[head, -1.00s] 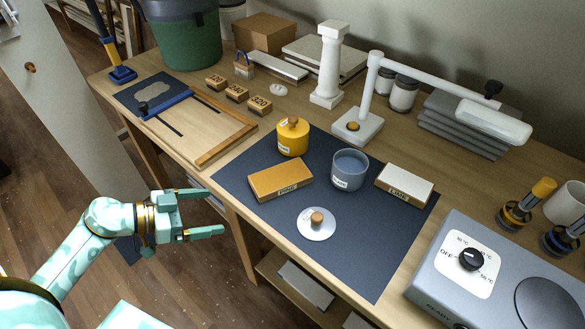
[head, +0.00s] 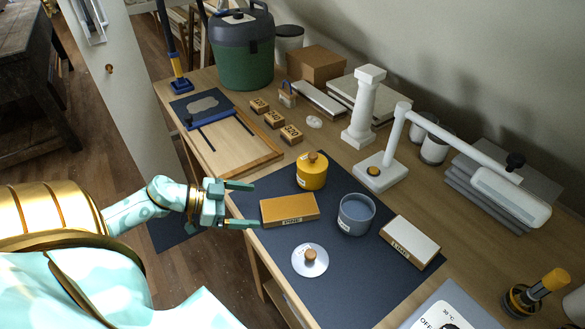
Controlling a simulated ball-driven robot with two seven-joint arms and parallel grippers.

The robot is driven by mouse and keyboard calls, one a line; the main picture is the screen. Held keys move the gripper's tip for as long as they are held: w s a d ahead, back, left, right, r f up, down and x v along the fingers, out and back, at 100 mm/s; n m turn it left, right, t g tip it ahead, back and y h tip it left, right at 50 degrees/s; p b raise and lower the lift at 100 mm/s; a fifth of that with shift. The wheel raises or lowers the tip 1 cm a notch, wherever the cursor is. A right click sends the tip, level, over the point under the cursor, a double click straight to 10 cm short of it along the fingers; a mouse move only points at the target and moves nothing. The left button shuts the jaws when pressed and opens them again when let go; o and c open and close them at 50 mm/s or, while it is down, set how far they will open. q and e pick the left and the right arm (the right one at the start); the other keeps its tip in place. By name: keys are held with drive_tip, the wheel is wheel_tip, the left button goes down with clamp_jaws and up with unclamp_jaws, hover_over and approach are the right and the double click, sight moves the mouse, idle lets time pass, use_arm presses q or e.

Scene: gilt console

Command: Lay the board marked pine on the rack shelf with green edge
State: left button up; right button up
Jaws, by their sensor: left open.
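Two small labelled boards lie on the dark blue mat (head: 372,292). The orange-brown board (head: 287,207) is at the mat's left, and the white-topped board (head: 411,238) is at its right. No rack shelf with a green edge shows. My right gripper is not in view.
A yellow pot (head: 312,174), a blue-grey cup (head: 356,214) and a round lid with a knob (head: 310,260) stand near the boards. A white lamp (head: 380,172) and a white column (head: 364,108) are behind. The mat's front part is clear.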

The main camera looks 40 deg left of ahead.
sight(281, 208)
use_arm(q)
drive_tip(key=b+x, duration=0.1)
drive_tip(key=x, duration=0.3)
drive_tip(key=shift+w+d+f, duration=0.2)
drive_tip(key=shift+w, duration=0.1)
drive_tip(key=b+x, duration=0.1)
drive_tip(key=x, duration=0.4)
drive_tip(key=shift+w+a+f+b, duration=0.1)
drive_tip(key=shift+a+f+b, duration=0.1)
drive_tip(key=shift+b, duration=0.2)
drive_tip(key=shift+r, duration=0.1)
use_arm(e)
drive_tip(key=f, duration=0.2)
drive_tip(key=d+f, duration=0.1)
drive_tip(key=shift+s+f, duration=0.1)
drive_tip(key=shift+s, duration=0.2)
use_arm(q)
drive_tip(key=c, duration=1.2)
